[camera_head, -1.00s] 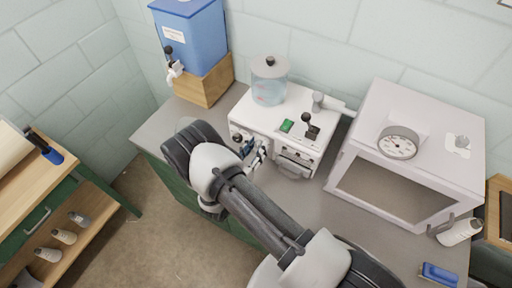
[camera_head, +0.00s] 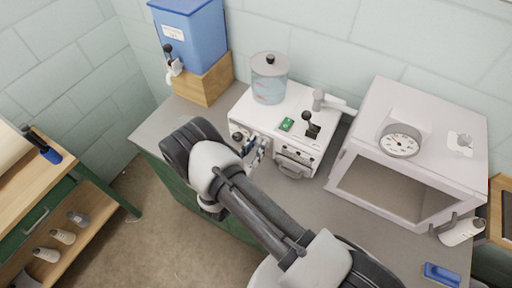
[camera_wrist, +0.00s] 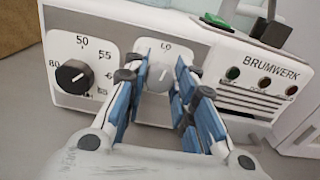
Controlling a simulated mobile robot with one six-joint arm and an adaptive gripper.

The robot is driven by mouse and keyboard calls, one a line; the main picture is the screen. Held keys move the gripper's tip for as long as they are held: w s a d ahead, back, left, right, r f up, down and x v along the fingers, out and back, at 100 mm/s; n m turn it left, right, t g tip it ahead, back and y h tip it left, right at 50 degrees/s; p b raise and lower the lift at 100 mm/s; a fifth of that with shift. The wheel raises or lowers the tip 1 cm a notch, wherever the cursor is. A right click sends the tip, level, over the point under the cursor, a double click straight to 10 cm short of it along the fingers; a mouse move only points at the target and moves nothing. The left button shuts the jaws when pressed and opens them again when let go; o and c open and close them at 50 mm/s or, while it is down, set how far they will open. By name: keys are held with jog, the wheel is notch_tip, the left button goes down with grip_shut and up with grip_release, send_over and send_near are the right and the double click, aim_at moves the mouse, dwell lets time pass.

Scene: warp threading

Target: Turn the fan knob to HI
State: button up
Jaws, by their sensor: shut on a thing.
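The fan knob (camera_wrist: 159,78) is a light grey round knob on a white plate on the front of the white BRUMWERK machine (camera_head: 246,108). The letters LO show above it in the wrist view; no HI mark is visible, and I cannot tell where the knob points. My gripper (camera_wrist: 160,85) has its blue fingers on either side of the knob and is shut on it. In the head view my gripper (camera_head: 255,150) is at the machine's front, and my arm and fingers hide the knob there.
A black knob (camera_wrist: 74,77) with numbers around it sits left of the fan knob. A green switch (camera_head: 287,124), a black lever (camera_head: 307,120) and a clear jar (camera_head: 269,84) are on top. A white box with a gauge (camera_head: 400,141) stands right, a blue tank (camera_head: 192,38) left.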

jog(key=m+b, duration=0.2)
jog(key=m, duration=0.2)
jog(key=shift+f+m, duration=0.1)
jog(key=shift+m, duration=0.2)
jog(key=m+b, duration=0.2)
jog(key=m, duration=0.1)
jog(key=shift+m, duration=0.3)
jog(key=m+b, duration=0.3)
jog(key=m, duration=0.2)
jog(key=shift+d+f+b, duration=0.1)
jog(key=shift+b, duration=0.3)
jog(key=shift+m+b, duration=0.8)
jog(key=shift+m, duration=0.5)
jog(key=o, duration=1.1)
jog(key=shift+c, duration=0.2)
jog(key=shift+s, duration=0.1)
jog(key=v, duration=1.2)
